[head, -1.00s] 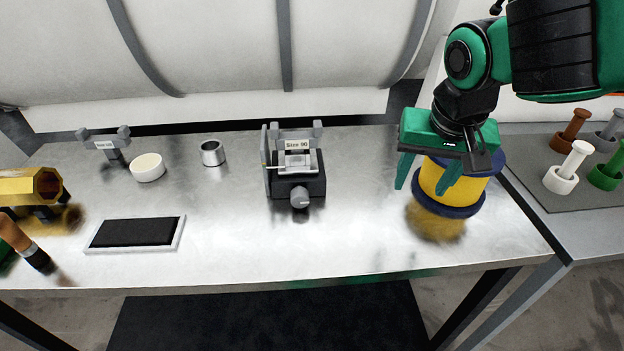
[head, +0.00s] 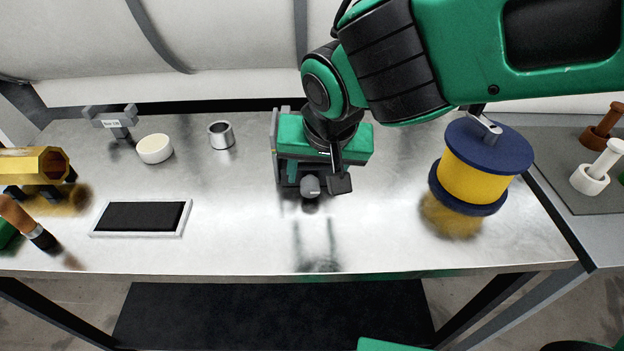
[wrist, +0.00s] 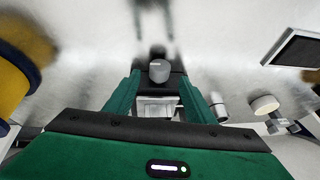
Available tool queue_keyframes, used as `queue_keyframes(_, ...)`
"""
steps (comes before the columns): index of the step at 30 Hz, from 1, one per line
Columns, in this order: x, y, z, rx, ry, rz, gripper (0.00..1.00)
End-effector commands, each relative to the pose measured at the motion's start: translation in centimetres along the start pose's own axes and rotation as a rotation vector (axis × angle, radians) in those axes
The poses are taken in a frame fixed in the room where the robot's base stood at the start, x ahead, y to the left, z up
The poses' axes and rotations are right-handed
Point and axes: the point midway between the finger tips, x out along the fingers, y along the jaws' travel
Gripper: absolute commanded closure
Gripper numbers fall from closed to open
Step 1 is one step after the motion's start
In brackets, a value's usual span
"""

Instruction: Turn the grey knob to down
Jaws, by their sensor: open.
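The grey knob (head: 310,186) is on the front of a dark block device (head: 284,178) at the middle of the metal table. It also shows in the wrist view (wrist: 159,70), with a small light line on its top. I cannot tell for sure which way it points. My gripper (head: 308,172) is over the device, behind the knob in the head view, and hides most of the device. In the wrist view my gripper (wrist: 159,80) has its green fingers apart, one on each side of the device. Nothing is held, and the knob looks clear of both fingers.
A yellow and blue spool (head: 472,175) stands to the right. A black pad with a white frame (head: 143,217), a cream bowl (head: 155,149) and a metal cup (head: 221,135) are to the left. The table in front of the knob is clear.

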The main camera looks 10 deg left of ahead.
Motion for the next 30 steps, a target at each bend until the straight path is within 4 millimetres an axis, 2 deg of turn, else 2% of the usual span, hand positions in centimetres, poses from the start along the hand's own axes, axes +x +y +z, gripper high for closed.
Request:
queue_keyframes(3,2.1,0.1,0.1,0.000,-0.002,0.003,0.50)
queue_keyframes(9,4.2,0.1,0.0,0.000,-0.002,0.002,0.50)
queue_keyframes(21,4.8,0.1,0.0,0.001,0.000,0.000,0.50)
queue_keyframes(22,4.8,0.1,0.0,0.001,0.000,0.000,0.55)
queue_keyframes(24,4.8,0.1,0.0,0.001,0.000,0.000,0.72)
queue_keyframes(27,4.8,0.1,0.0,0.001,0.000,0.000,0.92)
queue_keyframes(30,4.8,0.1,0.0,0.000,0.000,0.002,0.92)
